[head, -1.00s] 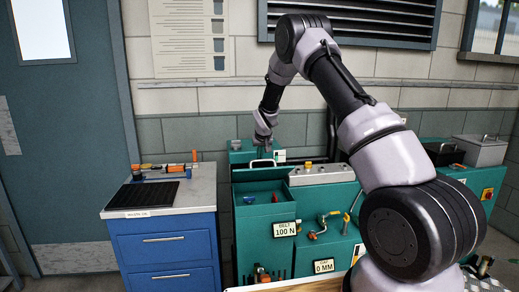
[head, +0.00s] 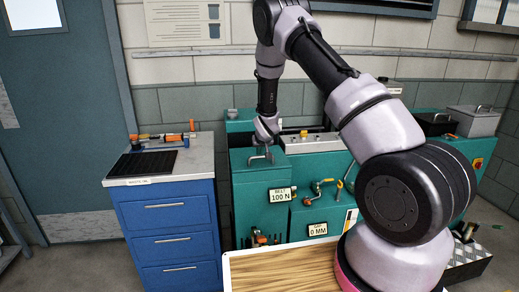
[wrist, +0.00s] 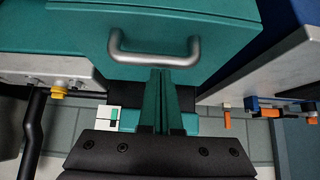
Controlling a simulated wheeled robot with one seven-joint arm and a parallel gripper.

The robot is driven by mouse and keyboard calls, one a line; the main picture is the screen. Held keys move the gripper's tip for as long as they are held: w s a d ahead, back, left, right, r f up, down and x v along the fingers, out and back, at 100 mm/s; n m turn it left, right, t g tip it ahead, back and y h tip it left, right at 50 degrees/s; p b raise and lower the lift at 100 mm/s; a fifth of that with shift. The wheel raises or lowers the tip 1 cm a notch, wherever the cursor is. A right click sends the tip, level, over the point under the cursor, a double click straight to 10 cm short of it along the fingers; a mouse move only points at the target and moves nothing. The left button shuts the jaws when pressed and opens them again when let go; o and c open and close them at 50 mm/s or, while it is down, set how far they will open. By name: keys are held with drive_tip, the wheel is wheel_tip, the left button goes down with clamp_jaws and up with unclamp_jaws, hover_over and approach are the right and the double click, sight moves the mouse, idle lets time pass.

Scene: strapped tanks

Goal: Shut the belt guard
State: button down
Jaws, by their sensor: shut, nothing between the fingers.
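The belt guard (head: 246,168) is a teal cover with a grey bar handle (head: 259,157), on the teal housing behind the "BELT 100 N" plate (head: 280,195). It now lies over the housing, hiding the inside; I cannot tell whether it is fully seated. In the wrist view the guard (wrist: 225,14) fills the top, with its handle (wrist: 155,58) across the middle. My gripper (head: 264,142) points down at the handle. Its closed, empty fingers (wrist: 160,76) reach the handle; contact is unclear.
A blue drawer cabinet (head: 168,222) with tools on top stands to the left. A grey panel with a yellow knob (wrist: 57,93) adjoins the guard. Pipes and valves (head: 318,188) project from the front right. A wooden top (head: 280,270) is in the foreground.

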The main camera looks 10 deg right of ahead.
drive_tip(key=s+r, duration=0.3)
drive_tip(key=s, duration=0.6)
drive_tip(key=s+d+r+m, duration=0.15)
drive_tip(key=s+r, duration=0.25)
drive_tip(key=r, duration=0.5)
drive_tip(key=s+d+r+m+y, duration=0.15)
drive_tip(key=s+r, duration=0.25)
drive_tip(key=r, duration=0.4)
drive_tip(key=s+d+r+h, duration=0.15)
drive_tip(key=s+r, duration=0.25)
drive_tip(key=r, duration=0.5)
drive_tip(key=s+d+r+y, duration=0.1)
drive_tip(key=s+r, duration=0.4)
drive_tip(key=s, duration=0.7)
drive_tip(key=s+r+m+g+y, duration=0.1)
drive_tip(key=s+r, duration=0.5)
drive_tip(key=s, duration=0.6)
drive_tip(key=shift+s+d, duration=0.25)
drive_tip(key=shift+d, duration=0.15)
